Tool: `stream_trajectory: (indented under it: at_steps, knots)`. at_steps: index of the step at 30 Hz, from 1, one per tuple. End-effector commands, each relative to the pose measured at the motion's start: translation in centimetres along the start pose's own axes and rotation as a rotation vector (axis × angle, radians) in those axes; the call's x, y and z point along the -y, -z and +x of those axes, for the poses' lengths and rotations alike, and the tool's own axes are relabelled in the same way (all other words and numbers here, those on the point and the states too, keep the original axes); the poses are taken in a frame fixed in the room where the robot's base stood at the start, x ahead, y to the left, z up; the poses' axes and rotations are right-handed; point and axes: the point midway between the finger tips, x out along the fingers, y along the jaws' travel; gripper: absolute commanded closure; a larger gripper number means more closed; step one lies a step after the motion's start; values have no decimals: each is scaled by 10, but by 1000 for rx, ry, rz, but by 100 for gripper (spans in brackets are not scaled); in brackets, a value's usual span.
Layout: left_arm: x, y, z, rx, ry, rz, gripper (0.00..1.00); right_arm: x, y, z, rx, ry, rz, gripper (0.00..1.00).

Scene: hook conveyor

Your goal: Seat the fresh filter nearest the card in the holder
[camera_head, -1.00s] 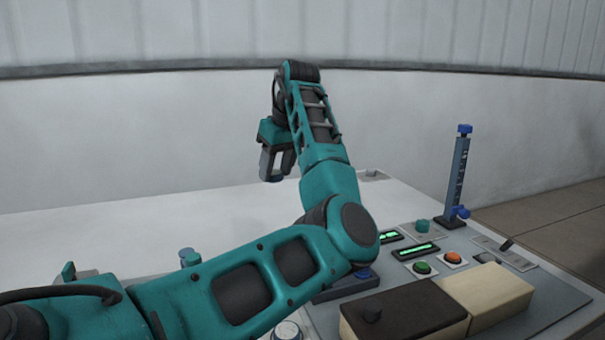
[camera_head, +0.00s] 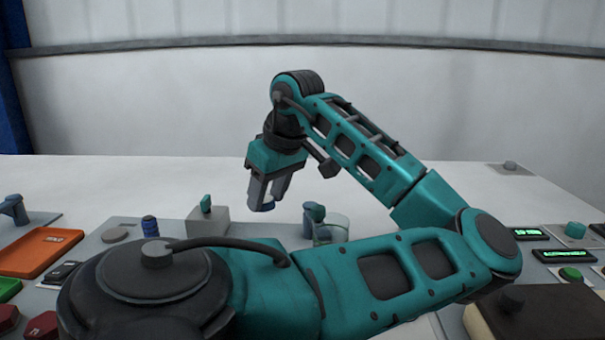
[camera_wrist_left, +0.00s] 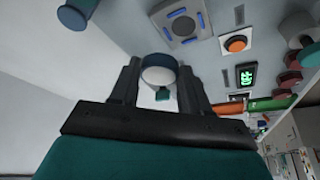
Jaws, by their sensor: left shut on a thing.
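My left gripper (camera_head: 268,205) is shut on a short round filter, white with a blue rim, in the left wrist view (camera_wrist_left: 158,72). In the head view only a bit of its blue end (camera_head: 268,206) shows below the fingers. The gripper is held above the white surface. In the left wrist view, a square grey plate (camera_wrist_left: 180,22) with a round middle and blue marks lies beyond the filter, apart from it; I cannot tell whether it is the holder. A blue-topped cylinder (camera_head: 150,227) stands at left in the head view. I cannot pick out the card. My right gripper is out of view.
An orange tray (camera_head: 40,250) lies at far left. Green displays (camera_head: 565,255) are at right. The white table (camera_head: 110,180) behind is clear.

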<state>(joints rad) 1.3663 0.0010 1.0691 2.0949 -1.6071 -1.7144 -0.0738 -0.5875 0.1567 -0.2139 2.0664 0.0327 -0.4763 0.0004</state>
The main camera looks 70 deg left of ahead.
Motion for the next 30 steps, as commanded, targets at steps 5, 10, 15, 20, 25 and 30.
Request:
stream_trajectory:
  at_steps: [5, 10, 15, 20, 25, 30]
  knots:
    - [25, -5, 12, 0, 15, -40, 83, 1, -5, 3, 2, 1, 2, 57]
    - [32, -8, 19, 0, 21, -52, 83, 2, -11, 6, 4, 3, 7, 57]
    - [32, -14, 35, -1, 21, -52, 83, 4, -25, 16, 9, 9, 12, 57]
    - [32, -21, 51, -1, 20, -51, 83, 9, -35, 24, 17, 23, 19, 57]
    - [32, -25, 60, 0, 21, -51, 83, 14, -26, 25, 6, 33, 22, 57]
    - [31, -27, 66, 0, 20, -51, 83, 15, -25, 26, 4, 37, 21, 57]
